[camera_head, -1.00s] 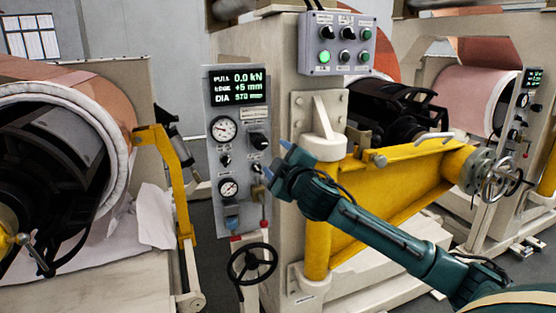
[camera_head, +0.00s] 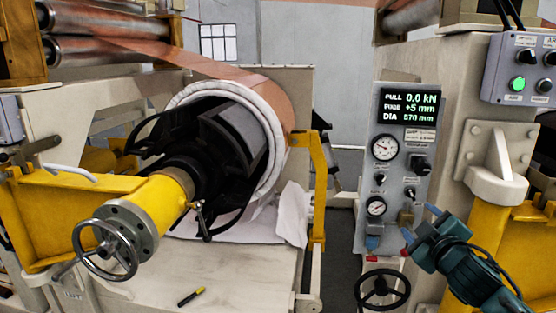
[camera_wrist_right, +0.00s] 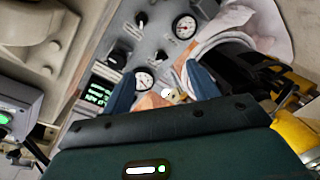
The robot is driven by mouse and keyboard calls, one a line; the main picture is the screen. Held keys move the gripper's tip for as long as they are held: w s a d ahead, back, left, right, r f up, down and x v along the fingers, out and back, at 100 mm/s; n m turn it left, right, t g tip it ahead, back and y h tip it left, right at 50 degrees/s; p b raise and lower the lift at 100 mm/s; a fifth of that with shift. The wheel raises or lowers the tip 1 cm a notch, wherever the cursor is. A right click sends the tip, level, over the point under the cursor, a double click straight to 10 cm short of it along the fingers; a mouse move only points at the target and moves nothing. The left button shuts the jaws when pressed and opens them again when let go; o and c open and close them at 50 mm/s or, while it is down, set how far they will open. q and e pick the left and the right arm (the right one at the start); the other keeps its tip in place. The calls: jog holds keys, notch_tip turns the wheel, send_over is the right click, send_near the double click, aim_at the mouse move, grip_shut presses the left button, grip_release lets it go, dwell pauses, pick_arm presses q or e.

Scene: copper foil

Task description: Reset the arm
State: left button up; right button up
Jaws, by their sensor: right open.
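My right gripper (camera_head: 420,222) is at the lower right of the head view, in front of the lower part of the grey control panel (camera_head: 420,150). Its two blue fingers are apart with nothing between them. In the right wrist view the open fingers (camera_wrist_right: 165,90) point toward the panel with its gauges and knobs. A small brass-coloured part (camera_head: 405,216) of the panel shows just beside the fingertips; I cannot tell whether they touch it. My left gripper is not in view.
A copper foil roll (camera_head: 278,105) on a black core stands left, with a yellow arm and handwheel (camera_head: 105,250) before it. A black handwheel (camera_head: 383,290) sits below the panel. A button box (camera_head: 520,70) is upper right.

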jog(key=s+a+f+g+y+p, duration=0.25)
jog(key=s+a+f, duration=0.35)
jog(key=f, duration=0.5)
pick_arm(q)
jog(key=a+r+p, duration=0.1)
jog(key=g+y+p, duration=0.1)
jog(key=p, duration=0.1)
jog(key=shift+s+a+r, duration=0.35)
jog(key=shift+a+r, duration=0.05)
pick_arm(e)
jog(key=s+a+f+m+g+y, duration=0.1)
jog(key=s+a+f+m, duration=0.1)
jog(key=s+a+f, duration=0.2)
jog(key=s+a+f+m+g, duration=0.1)
jog(key=s+a+f, duration=0.3)
jog(key=s, duration=0.7)
jog(key=s+a+f+m+g+y, duration=0.1)
jog(key=s+a+f+m, duration=0.2)
jog(key=s+a+f, duration=0.2)
jog(key=shift+s+a+y, duration=0.15)
jog(key=shift+s+y, duration=0.2)
jog(key=shift+s, duration=0.85)
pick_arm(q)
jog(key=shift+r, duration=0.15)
pick_arm(e)
jog(key=shift+g, duration=0.25)
jog(key=shift+c, duration=0.5)
